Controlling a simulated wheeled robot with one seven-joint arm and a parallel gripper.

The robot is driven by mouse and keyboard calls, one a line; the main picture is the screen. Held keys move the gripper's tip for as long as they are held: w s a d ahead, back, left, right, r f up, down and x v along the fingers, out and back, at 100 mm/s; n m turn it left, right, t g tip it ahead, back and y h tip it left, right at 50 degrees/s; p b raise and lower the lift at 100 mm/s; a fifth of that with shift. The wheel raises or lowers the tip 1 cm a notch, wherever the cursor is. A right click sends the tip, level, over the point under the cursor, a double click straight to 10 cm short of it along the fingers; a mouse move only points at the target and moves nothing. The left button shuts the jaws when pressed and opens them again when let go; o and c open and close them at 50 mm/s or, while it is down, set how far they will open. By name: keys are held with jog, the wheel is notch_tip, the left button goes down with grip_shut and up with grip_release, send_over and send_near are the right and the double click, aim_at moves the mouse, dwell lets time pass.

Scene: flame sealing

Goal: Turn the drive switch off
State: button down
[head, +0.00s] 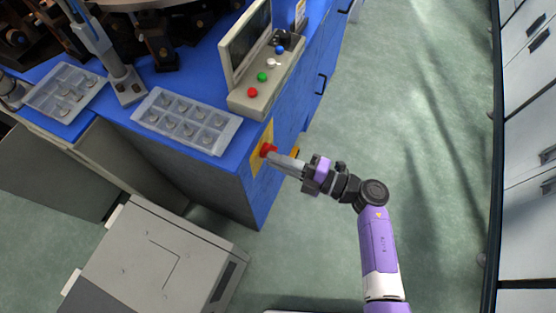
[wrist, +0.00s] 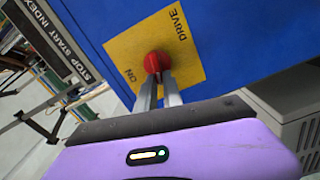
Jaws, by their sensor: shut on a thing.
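The drive switch is a red knob (head: 267,150) on a yellow plate on the end face of the blue cabinet. In the wrist view the red knob (wrist: 156,62) sits in the middle of the yellow plate (wrist: 125,48), which reads DRIVE at upper right and ON at lower left. My gripper (head: 274,155) reaches in from the right, and its fingertips (wrist: 158,78) are closed on the red knob. The fingertips hide the lower part of the knob, and I cannot tell which way its pointer faces.
A control box (head: 265,85) with coloured buttons and a screen stands on the blue cabinet (head: 225,180). Two clear trays of small parts (head: 187,120) lie on its top. A grey box (head: 155,262) stands below left. Green floor (head: 425,110) is open to the right, up to white cabinets (head: 530,130).

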jog(key=shift+f+n+b, duration=0.3)
jog(key=shift+n+b, duration=0.3)
jog(key=shift+n, duration=0.6)
jog(key=c, duration=1.5)
grip_release()
jog(key=shift+v, duration=3.95)
jog(key=shift+r, duration=0.1)
